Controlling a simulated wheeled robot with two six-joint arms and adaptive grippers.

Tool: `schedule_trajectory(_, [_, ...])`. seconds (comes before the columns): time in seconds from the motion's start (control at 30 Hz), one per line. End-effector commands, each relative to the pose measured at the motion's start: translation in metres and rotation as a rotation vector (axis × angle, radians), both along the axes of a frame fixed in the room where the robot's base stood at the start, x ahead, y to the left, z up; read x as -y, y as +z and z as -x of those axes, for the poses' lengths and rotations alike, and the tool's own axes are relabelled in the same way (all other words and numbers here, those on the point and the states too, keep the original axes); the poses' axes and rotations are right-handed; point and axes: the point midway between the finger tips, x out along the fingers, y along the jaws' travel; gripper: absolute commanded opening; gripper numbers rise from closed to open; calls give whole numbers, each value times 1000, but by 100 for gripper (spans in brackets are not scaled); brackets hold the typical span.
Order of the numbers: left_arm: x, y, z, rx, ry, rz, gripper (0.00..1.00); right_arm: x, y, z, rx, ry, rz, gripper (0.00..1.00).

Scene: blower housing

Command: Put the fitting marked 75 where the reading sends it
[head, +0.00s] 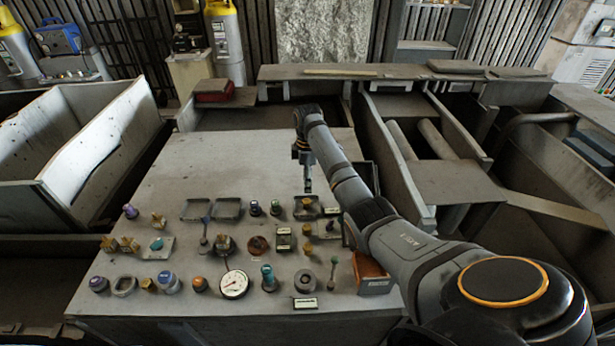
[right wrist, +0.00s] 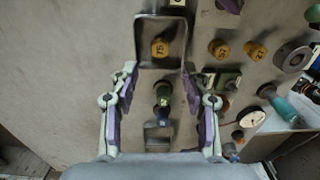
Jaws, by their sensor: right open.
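The brass fitting marked 75 (right wrist: 160,47) sits inside a shallow metal tray (right wrist: 173,14); the brass fitting also shows in the head view (head: 307,202). My right gripper (head: 307,187) hangs above the table close to this tray. In the right wrist view its two fingers (right wrist: 159,72) are spread apart, with nothing between them at their height. The fitting lies beyond the fingertips. A round white gauge (head: 234,284) lies near the table's front; its reading is too small to make out. My left gripper is out of view.
Two more numbered brass fittings (right wrist: 219,48) (right wrist: 255,50) stand beside the tray. Green-topped parts (head: 275,207), another tray (head: 228,209) and an orange-brown bin (head: 371,273) are close by. Several small parts crowd the table's front half. The table's back half (head: 225,160) is clear.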

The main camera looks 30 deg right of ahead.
Motion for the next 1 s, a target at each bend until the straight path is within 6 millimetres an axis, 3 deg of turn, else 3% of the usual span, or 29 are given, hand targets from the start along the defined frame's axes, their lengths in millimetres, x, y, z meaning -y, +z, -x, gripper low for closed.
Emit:
schedule_trajectory(0.13, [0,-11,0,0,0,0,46,1,25,-1,2,-1,0,48])
schedule_trajectory(0.3, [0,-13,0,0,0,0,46,1,39,-1,0,-1,0,48])
schedule_trajectory(0.8, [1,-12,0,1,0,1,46,1,40,-1,-1,0,-1,48])
schedule_trajectory(0.87, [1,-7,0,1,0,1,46,1,45,-1,-1,0,-1,48])
schedule_trajectory(1.0, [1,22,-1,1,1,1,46,1,74,-1,1,0,-1,48])
